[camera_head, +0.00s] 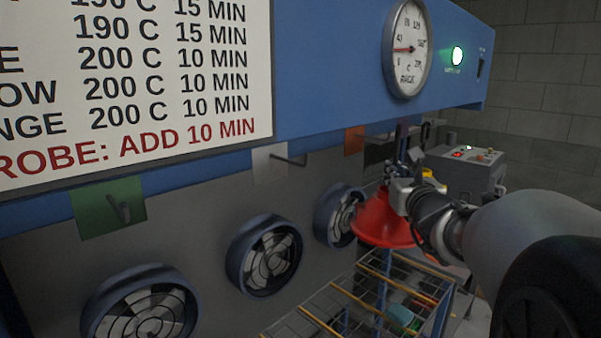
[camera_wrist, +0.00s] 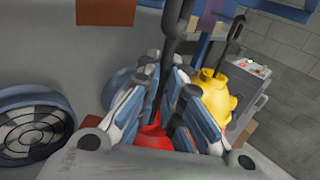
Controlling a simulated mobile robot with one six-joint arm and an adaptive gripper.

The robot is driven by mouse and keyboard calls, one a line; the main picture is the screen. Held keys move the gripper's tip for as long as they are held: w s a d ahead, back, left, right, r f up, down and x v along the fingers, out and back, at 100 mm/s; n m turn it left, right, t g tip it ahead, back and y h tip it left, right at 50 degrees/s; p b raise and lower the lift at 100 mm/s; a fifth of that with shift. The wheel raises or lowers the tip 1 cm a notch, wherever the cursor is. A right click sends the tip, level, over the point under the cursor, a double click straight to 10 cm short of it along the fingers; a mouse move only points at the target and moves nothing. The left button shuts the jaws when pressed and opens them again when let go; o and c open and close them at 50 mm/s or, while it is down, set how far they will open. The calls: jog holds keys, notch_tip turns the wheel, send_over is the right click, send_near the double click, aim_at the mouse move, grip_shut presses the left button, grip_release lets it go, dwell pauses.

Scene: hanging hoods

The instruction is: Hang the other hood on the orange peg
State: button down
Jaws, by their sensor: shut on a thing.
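The red hood (camera_head: 383,222) is a cone hanging below my gripper (camera_head: 396,180). My gripper is shut on its dark upright stem (camera_wrist: 174,38), which rises between the fingers in the wrist view; a little red (camera_wrist: 152,136) shows beneath. The orange plate (camera_head: 354,141) is on the oven front, left of and behind my gripper; its peg cannot be made out. The red hood is apart from that plate in the picture. A yellow hood (camera_wrist: 214,90) with a dark hook (camera_wrist: 236,32) is right of my fingers in the wrist view; what bears it is unclear.
A green plate (camera_head: 109,208) and a pale grey plate (camera_head: 270,163) with pegs are to the left, both empty. Round fans (camera_head: 264,256) line the wall below. A wire rack (camera_head: 345,305) stands under the hood. A grey control box (camera_head: 466,166) is behind.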

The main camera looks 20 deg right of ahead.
jog(key=shift+w+a+b, duration=0.2)
jog(key=shift+w+b, duration=0.15)
jog(key=shift+w, duration=0.15)
jog(key=shift+w+a, duration=0.1)
jog(key=shift+w+a+b, duration=0.2)
jog(key=shift+w+b, duration=0.3)
jog(key=shift+w, duration=0.05)
jog(key=shift+w+a+b, duration=0.2)
jog(key=shift+w+b, duration=0.25)
jog(key=shift+w, duration=0.05)
jog(key=shift+w+r, duration=0.1)
jog(key=shift+f+b, duration=1.15)
jog(key=shift+b, duration=0.2)
jog(key=c, duration=1.7)
grip_release()
jog(key=shift+o, duration=0.2)
jog(key=shift+f, duration=0.1)
jog(key=shift+a, duration=0.1)
